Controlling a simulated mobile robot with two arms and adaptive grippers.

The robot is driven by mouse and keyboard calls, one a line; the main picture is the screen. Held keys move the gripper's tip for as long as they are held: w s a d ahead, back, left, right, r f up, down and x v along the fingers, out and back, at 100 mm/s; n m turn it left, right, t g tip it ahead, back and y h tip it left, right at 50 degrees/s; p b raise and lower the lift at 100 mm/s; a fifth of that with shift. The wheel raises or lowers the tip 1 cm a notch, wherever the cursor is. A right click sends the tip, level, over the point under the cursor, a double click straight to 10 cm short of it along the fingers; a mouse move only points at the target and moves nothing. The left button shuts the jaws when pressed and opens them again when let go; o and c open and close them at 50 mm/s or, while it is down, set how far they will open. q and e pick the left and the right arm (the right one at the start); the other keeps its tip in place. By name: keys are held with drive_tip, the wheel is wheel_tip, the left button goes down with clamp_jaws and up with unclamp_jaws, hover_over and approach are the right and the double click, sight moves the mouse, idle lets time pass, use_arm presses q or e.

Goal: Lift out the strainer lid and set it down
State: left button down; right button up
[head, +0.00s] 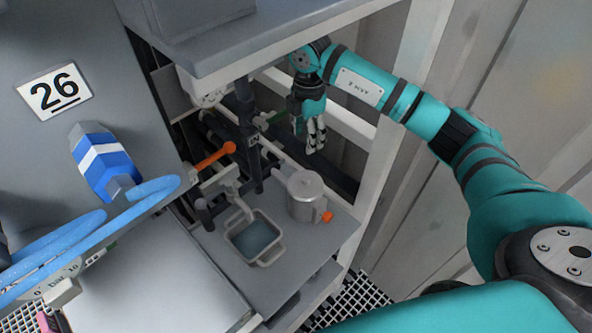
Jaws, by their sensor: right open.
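A grey metal cylindrical vessel (303,208) stands on the lower shelf, with an orange knob at its lower right side. Its round top (306,182) looks like the strainer lid and appears seated on the vessel; I cannot tell the two apart clearly. My right gripper (316,142) hangs from the teal arm, pointing down, above and behind the vessel and apart from it. It is open and nothing shows between its fingers. My left gripper is not in view.
A square grey basin (256,239) with bluish liquid sits left of the vessel. Dark pipes and an orange-handled valve (216,154) stand behind it. An overhanging grey top (240,50) and a pale frame post (383,170) bound the opening. Blue hoses (90,235) cross at left.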

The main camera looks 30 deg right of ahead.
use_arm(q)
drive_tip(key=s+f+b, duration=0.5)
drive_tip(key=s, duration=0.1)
use_arm(e)
wheel_tip(320, 180, down, 5)
drive_tip(key=s, duration=0.2)
drive_tip(key=b, duration=0.2)
hover_over(306, 177)
drive_tip(key=f, duration=0.4)
drive_tip(key=shift+s+f, duration=0.25)
drive_tip(key=shift+s, duration=0.15)
wheel_tip(306, 177, down, 2)
drive_tip(key=shift+b, duration=0.75)
drive_tip(key=shift+f+b, duration=0.3)
drive_tip(key=f+b, duration=0.2)
drive_tip(key=f, duration=0.1)
drive_tip(key=f+b, duration=0.1)
drive_tip(key=shift+w+f+b, duration=0.25)
drive_tip(key=shift+w+b, duration=0.05)
drive_tip(key=shift+w, duration=0.05)
drive_tip(key=shift+r, duration=0.1)
drive_tip(key=c, duration=0.5)
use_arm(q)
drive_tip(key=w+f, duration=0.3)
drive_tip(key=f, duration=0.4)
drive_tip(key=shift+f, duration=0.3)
use_arm(e)
clamp_jaws()
